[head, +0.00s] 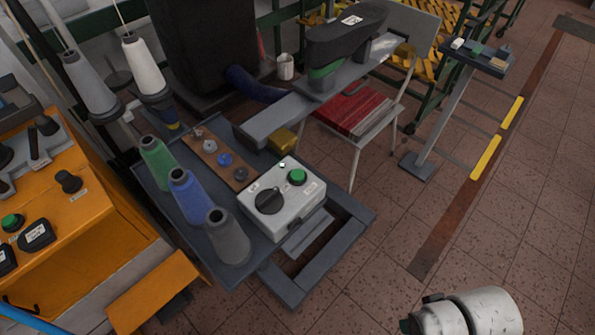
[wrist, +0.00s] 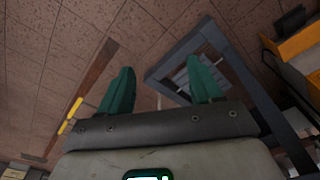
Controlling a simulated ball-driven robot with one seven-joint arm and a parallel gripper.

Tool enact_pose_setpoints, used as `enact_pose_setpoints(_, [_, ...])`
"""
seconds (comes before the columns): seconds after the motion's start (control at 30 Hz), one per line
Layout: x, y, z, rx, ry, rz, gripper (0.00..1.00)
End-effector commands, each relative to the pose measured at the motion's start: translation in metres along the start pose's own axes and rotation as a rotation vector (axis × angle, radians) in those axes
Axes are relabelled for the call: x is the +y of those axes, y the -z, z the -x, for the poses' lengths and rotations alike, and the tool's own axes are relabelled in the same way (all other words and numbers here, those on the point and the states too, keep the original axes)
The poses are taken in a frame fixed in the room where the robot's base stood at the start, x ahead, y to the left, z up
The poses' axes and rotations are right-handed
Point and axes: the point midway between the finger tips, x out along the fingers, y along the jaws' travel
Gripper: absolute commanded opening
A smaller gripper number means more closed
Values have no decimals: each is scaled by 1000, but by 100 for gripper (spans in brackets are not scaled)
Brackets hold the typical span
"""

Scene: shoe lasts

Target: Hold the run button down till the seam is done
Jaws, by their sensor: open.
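A light grey control box (head: 283,203) sits on the grey metal bench. It has a green push button (head: 297,176), a large black knob (head: 268,201) and a small pale lamp or stud; its labels are too small to read. Another green button (head: 11,221) is on the orange cabinet at the left. My gripper (wrist: 160,64) shows two teal fingers spread apart with nothing between them. In the head view my white wrist is at the bottom right, well away from the control box; the fingers are mostly out of frame. No seam is clearly visible.
Thread cones, green (head: 155,160), blue (head: 187,192) and grey (head: 227,237), stand left of the box. A grey machine arm (head: 277,118) reaches over behind it. A chair with a red seat (head: 350,108) and a small stand (head: 440,115) are beyond. Tiled floor at right is clear.

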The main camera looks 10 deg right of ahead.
Motion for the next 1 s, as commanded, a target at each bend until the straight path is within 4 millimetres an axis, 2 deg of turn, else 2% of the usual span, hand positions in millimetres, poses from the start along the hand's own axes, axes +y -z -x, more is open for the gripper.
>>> enact_pose_setpoints(0.07, [0, 0, 0, 0, 0, 0, 56])
enact_pose_setpoints(0.63, [0, 0, 0, 0, 0, 0, 2])
enact_pose_setpoints(1.0, [0, 0, 0, 0, 0, 0, 0])
